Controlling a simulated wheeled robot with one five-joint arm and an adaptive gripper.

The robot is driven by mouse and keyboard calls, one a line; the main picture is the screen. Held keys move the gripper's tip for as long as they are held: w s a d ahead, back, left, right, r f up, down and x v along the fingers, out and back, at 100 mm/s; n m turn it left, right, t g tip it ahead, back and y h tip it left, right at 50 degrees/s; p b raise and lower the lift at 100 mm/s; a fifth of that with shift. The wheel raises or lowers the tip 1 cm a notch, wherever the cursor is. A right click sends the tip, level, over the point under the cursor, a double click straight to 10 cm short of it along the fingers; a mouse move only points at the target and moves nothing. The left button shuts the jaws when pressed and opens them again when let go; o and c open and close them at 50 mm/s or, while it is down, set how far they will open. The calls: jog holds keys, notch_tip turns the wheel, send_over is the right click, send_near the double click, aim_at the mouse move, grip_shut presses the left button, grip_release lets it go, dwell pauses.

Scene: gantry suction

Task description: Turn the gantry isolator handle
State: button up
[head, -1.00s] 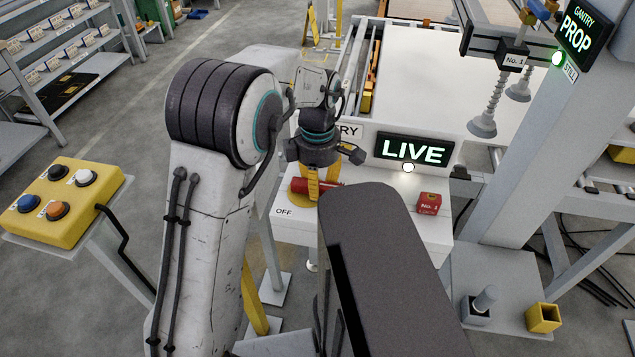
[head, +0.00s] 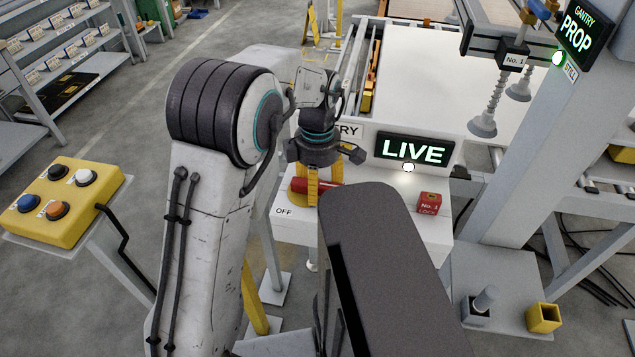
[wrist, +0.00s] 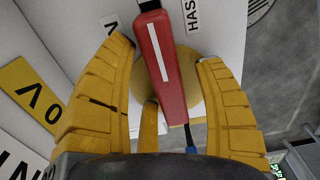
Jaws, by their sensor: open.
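The isolator handle is a red bar with a white stripe (wrist: 162,62) on a yellow round plate (wrist: 194,72), set on a white cabinet. In the wrist view it lies between the yellow fingers of my gripper (wrist: 165,85), with gaps on both sides. In the head view the red handle (head: 299,185) shows partly behind my gripper (head: 323,188), which is over the cabinet top (head: 420,228). My arm hides part of the handle and plate. The sign behind reads LIVE (head: 414,151), and the label OFF (head: 284,211) is at the cabinet's front left.
A red lock block marked No. 1 (head: 428,203) sits on the cabinet's right. A yellow button box (head: 65,200) stands at left. The gantry post (head: 540,150) with suction cups (head: 482,125) is at right. A yellow cube (head: 543,317) is on the post's base.

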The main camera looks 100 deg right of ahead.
notch_tip(320, 180, up, 12)
dwell(0.7)
dwell(0.8)
